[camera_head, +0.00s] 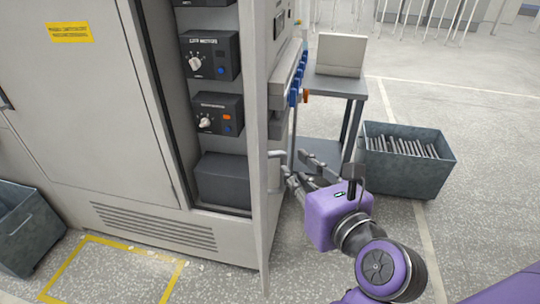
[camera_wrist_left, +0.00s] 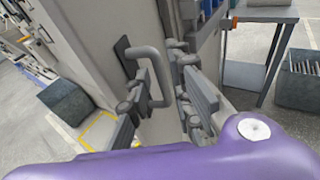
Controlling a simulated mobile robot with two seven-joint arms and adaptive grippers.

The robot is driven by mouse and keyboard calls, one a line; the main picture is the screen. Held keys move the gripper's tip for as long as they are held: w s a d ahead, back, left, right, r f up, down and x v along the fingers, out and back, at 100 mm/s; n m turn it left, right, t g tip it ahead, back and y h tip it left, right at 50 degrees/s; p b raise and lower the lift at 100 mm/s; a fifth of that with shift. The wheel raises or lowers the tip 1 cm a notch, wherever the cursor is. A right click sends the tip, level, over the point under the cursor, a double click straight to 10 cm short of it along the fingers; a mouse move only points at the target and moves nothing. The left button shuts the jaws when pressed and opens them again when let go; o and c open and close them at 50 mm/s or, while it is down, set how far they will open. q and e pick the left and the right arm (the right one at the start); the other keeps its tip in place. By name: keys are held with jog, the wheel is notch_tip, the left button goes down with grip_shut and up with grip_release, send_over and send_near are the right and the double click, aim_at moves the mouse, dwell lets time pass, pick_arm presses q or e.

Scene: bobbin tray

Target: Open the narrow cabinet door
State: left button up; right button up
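The narrow cabinet door (camera_head: 256,140) stands swung out from the cabinet (camera_head: 105,110), seen nearly edge-on in the head view. The opening beside it shows black control units (camera_head: 210,55) with knobs. The door's grey bar handle (camera_head: 275,155) is on its outer face; in the left wrist view the handle (camera_wrist_left: 158,75) shows as a bent bar. My left gripper (camera_head: 294,166), with its purple body, is on the outer side of the door. Its fingers are apart, one on each side of the handle in the wrist view. Contact cannot be told. My right gripper is not in view.
A grey table (camera_head: 335,83) with a light box (camera_head: 341,54) stands behind the door. A grey bin of metal rods (camera_head: 408,165) is at right. Another bin (camera_head: 25,228) stands at left. Yellow tape (camera_head: 115,241) marks the floor before the cabinet.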

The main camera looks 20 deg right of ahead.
pick_arm(q)
jog(key=shift+s+d+f, duration=0.1)
jog(key=shift+s+d, duration=0.4)
jog(key=shift+s, duration=0.25)
